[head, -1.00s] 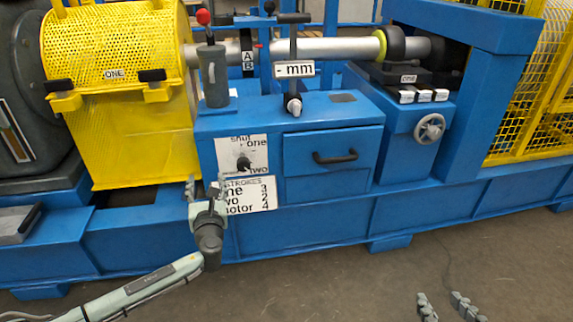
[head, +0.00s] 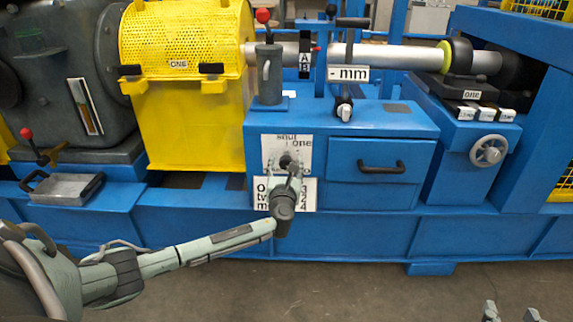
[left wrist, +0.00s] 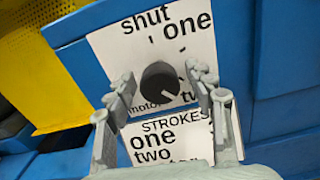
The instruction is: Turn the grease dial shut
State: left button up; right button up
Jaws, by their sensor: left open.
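The grease dial is a round black knob (left wrist: 160,82) on a white plate (left wrist: 112,47) marked shut, one, two and motor. In the left wrist view it shows between my left gripper's fingers (left wrist: 162,76), which are open on either side of it. Contact cannot be told. A small light mark shows at the knob's lower right, towards the word two. In the head view my left gripper (head: 288,172) is in front of the plate (head: 272,150) and hides much of it. My right gripper (head: 510,311) shows only its spread fingertips at the bottom right edge.
A STROKES card (left wrist: 190,135) sits just below the dial plate. A drawer with a black handle (head: 382,167) is to the right, and a handwheel (head: 489,150) is further right. A yellow guard (head: 195,120) stands to the left. The floor in front is clear.

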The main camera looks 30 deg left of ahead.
pick_arm(q)
jog(key=shift+w+a, duration=0.15)
jog(key=shift+w, duration=0.05)
pick_arm(e)
jog(key=shift+a+r, duration=0.15)
jog(key=shift+r, duration=0.1)
pick_arm(q)
jog(key=c, duration=1.2)
pick_arm(e)
jog(key=shift+r, duration=0.1)
